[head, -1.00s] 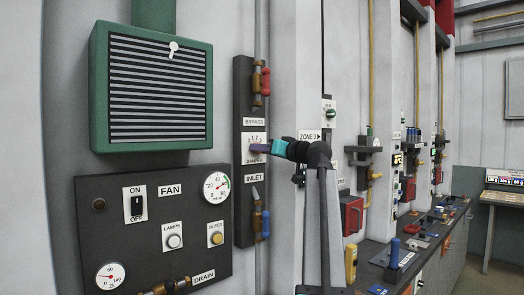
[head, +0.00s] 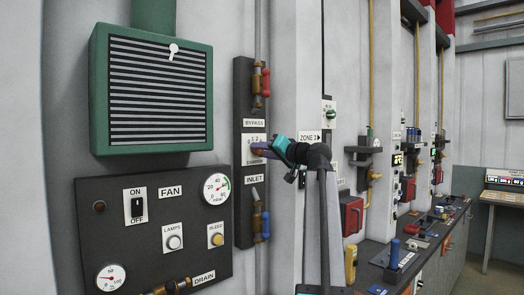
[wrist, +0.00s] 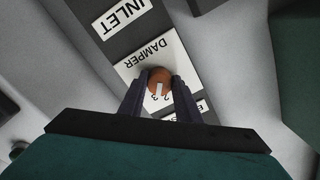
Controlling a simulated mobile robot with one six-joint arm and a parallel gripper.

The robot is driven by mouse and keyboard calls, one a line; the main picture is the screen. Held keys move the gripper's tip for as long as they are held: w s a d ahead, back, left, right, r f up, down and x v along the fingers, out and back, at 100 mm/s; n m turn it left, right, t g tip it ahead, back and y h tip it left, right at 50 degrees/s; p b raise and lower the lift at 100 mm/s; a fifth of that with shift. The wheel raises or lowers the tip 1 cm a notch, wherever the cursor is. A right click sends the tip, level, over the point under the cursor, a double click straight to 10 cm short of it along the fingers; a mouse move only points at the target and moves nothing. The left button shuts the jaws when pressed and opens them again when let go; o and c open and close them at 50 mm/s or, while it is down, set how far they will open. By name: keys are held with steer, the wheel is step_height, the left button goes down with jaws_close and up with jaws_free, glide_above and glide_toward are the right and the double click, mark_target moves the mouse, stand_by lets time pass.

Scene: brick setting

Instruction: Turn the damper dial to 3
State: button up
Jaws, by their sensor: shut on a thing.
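The damper dial is an orange-brown round knob (wrist: 159,78) with a white pointer mark, on a white plate (wrist: 140,72) lettered DAMPER, which appears upside down in the wrist view. My gripper (wrist: 159,88) is shut on the dial, one dark finger on each side. The pointer faces the lower side of the picture, toward numerals near 2 and 3; the fingers partly hide the scale, so I cannot tell the exact number. In the head view my gripper (head: 257,150) reaches the plate (head: 248,141) from the right and covers the dial.
The dial's dark strip also carries the BYPASS valve (head: 262,85) above and the INLET valve (head: 260,218) below. A fan panel (head: 152,245) with gauges and a green louvred box (head: 155,90) are at left. A cluttered bench (head: 415,250) lies to the right.

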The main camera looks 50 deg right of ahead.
steer(key=shift+m, duration=0.6)
steer(key=o, duration=1.1)
steer(key=shift+c, duration=0.2)
steer(key=shift+s, duration=0.1)
steer(key=s+b, duration=0.3)
steer(key=s, duration=1)
steer(key=shift+s+a, duration=0.4)
steer(key=shift+a, duration=0.05)
